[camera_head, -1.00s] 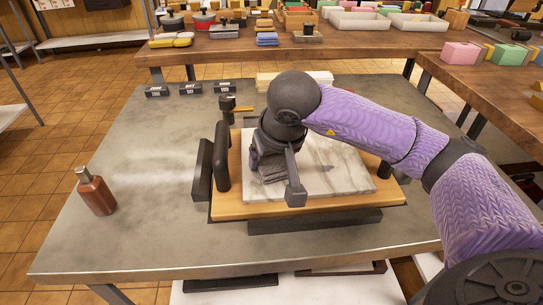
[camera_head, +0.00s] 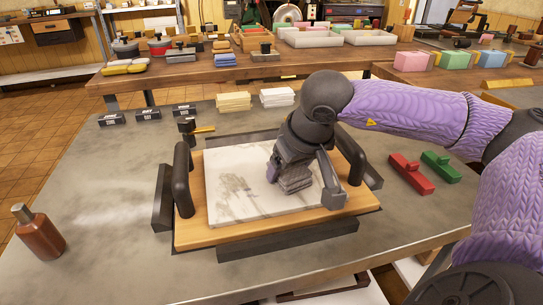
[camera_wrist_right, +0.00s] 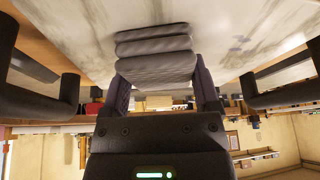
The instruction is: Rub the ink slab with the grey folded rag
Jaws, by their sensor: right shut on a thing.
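My right gripper (camera_head: 297,172) is shut on the grey folded rag (camera_head: 296,186) over the right part of the ink slab. The slab (camera_head: 250,205) is pale veined marble, lying on a wooden board. Grey smudges show on its left part, left of the rag. In the right wrist view the layered rag (camera_wrist_right: 155,55) sits between the two fingers, against or very close to the marble (camera_wrist_right: 75,25); I cannot tell if it touches. My left gripper is not in view.
Black handles (camera_head: 182,180) stand at the wooden board's (camera_head: 205,237) sides. A brown bottle (camera_head: 40,235) stands on the left of the metal table. Red (camera_head: 411,173) and green (camera_head: 441,167) blocks lie at the right. Paper stacks (camera_head: 234,101) and black boxes (camera_head: 148,114) are at the back.

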